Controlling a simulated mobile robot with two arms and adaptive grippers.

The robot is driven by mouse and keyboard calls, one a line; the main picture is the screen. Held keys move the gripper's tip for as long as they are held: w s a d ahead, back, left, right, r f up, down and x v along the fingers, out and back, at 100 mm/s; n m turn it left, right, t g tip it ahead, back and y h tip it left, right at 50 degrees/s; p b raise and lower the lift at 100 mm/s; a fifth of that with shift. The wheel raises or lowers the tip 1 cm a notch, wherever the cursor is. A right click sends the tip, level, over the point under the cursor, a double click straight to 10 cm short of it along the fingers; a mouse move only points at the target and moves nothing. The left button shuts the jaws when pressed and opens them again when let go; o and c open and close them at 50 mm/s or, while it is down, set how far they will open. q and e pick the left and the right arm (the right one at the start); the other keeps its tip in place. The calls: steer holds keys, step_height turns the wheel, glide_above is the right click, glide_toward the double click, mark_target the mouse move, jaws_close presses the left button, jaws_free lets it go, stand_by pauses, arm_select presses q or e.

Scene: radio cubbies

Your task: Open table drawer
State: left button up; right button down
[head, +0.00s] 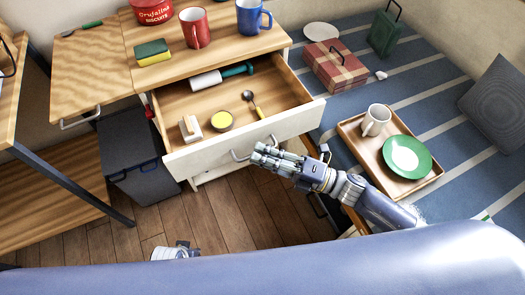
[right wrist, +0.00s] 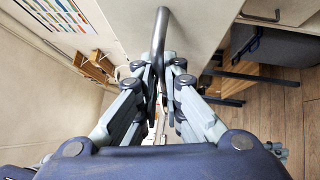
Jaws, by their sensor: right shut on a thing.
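The table drawer (head: 290,122) is pulled well out of the wooden table (head: 215,58), with its pale front toward me. Its metal handle (head: 238,157) shows at the left of my right gripper (head: 258,155). In the right wrist view the curved handle (right wrist: 160,38) runs down between the fingertips of my right gripper (right wrist: 165,66), which are shut on it. Inside the drawer lie a white-and-green tool, a spoon, a yellow-topped round tin and a small pale block. Part of my left gripper (head: 178,250) shows low in the head view, mostly hidden.
On the table stand a red mug (head: 194,27), a blue mug (head: 253,17), a red tin (head: 152,11) and a sponge (head: 152,51). A tray (head: 350,133) with a mug and green plate lies right of my right arm. A dark bin (head: 128,150) stands left of the drawer.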

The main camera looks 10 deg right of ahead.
steer(key=c, duration=1.7)
jaws_free()
steer(key=v, duration=1.2)
